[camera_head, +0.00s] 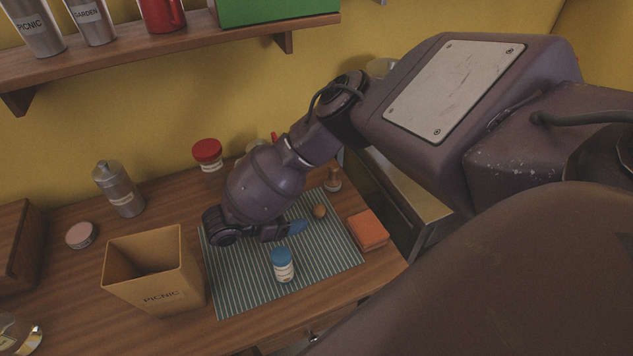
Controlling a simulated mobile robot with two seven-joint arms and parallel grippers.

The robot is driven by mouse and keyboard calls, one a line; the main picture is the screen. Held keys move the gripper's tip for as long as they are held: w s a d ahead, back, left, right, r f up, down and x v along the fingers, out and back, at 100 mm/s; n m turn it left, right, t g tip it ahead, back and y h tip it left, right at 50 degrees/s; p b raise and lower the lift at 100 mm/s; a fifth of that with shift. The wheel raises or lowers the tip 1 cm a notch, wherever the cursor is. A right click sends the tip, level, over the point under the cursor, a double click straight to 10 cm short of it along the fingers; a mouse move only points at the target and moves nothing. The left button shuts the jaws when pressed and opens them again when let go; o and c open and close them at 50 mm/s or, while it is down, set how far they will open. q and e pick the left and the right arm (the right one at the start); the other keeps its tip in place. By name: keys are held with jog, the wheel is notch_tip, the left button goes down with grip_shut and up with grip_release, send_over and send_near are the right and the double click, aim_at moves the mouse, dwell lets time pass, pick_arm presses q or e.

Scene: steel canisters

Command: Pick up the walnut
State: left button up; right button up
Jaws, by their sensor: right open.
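The walnut (319,211) is a small round brown thing on the striped mat (235,291), near the mat's right part. My right gripper (284,231) reaches in from the right, low over the mat, just left of the walnut and apart from it. A blue tip shows at its end, and its jaws are open. My left gripper is not in view.
A blue-capped jar (283,266) stands on the mat just in front of my right gripper. An orange sponge-like block (368,230) lies at the mat's right edge. A tan PICNIC box (160,275) stands left of the mat. A steel canister (120,190) stands farther back left.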

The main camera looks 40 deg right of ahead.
aim_at(316, 210)
jog(key=x, duration=0.2)
jog(key=shift+d+f, duration=0.2)
jog(key=shift+d, duration=0.1)
jog(key=x, duration=0.1)
jog(key=b+x, duration=0.1)
jog(key=x, duration=0.1)
jog(key=b+x, duration=0.1)
jog(key=shift+w+d+f, duration=0.15)
jog(key=shift+w+f, duration=0.15)
jog(key=shift+f, duration=0.1)
jog(key=shift+s+d, duration=0.1)
jog(key=shift+d, duration=0.25)
jog(key=c, duration=0.9)
